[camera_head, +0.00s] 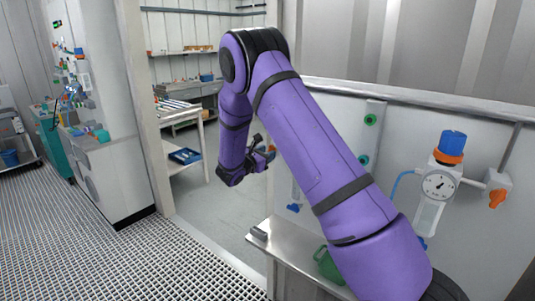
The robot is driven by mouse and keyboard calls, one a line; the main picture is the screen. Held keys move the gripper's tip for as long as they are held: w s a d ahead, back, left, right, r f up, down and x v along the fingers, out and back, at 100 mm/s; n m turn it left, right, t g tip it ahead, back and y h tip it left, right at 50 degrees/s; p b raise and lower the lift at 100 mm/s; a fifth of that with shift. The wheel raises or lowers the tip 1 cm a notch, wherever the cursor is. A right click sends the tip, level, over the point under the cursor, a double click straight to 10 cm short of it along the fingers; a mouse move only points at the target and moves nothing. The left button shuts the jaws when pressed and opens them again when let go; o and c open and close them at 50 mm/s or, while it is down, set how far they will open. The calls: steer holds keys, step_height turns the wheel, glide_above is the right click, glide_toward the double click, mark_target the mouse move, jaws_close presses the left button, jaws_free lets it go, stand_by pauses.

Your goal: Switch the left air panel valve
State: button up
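A light grey wall panel (385,130) stands on the right. On it is an air unit (440,184) with a blue knob, an orange ring and a round dial gauge. A valve with an orange handle (497,198) sits to the right of the gauge. Farther left, a small blue-ended fitting (294,207) shows beside my purple arm. My arm covers much of the panel's left part, and I cannot make out a left valve there. My gripper (264,155) is small and dark, left of the panel and apart from it; its fingers are too small to read.
A grey ledge (285,250) with a green container (328,265) runs below the panel. Behind my arm is a doorway to shelves and a table (180,108) with a blue tray (185,156). A white cabinet (112,170) stands left. The grated floor (130,255) is clear.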

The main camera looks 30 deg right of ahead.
steer(key=shift+w+d, duration=0.15)
steer(key=shift+d, duration=0.25)
jaws_close()
steer(key=shift+m, duration=7.9)
